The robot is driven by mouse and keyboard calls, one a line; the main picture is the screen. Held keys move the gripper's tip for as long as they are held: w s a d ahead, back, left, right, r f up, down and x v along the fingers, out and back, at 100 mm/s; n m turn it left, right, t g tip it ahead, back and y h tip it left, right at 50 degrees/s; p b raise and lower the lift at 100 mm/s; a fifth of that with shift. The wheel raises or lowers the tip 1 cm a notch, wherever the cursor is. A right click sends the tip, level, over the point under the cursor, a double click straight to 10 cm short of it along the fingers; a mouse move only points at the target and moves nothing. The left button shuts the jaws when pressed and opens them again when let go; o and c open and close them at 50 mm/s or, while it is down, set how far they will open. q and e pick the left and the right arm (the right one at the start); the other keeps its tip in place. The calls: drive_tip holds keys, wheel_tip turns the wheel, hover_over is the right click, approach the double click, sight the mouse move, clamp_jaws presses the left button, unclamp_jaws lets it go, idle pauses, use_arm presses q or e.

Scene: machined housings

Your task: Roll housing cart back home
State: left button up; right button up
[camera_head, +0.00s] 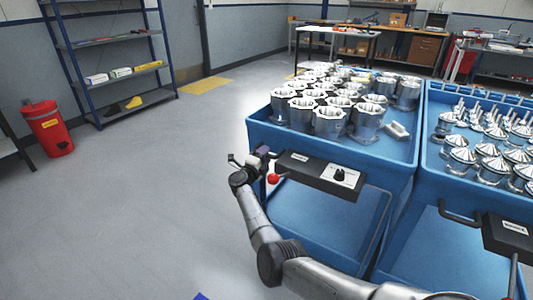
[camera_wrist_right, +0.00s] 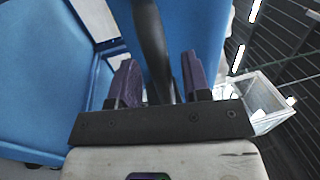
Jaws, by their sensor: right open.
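The housing cart (camera_head: 395,155) is a blue two-tier trolley in the head view, with several silver machined housings (camera_head: 330,120) on its top tray. A dark control box (camera_head: 320,172) with a red knob (camera_head: 273,178) is on its near side. My right gripper (camera_head: 262,153) is at the left end of the cart's near side, by the dark handle. In the right wrist view the dark handle bar (camera_wrist_right: 150,40) runs between the open purple fingers of my right gripper (camera_wrist_right: 157,80), with a gap visible on either side. My left gripper is not in view.
A second blue cart (camera_head: 430,190) with pointed metal parts stands close on the right. Open grey floor (camera_head: 150,200) lies to the left. A red bin (camera_head: 48,130) and a shelf rack (camera_head: 105,45) stand at the left wall. Workbenches (camera_head: 400,45) are at the back.

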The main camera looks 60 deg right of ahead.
drive_tip(key=s+p+v, duration=0.1)
drive_tip(key=p+v, duration=0.3)
drive_tip(key=v, duration=0.8)
drive_tip(key=shift+w+a, duration=0.4)
drive_tip(key=shift+w, duration=0.05)
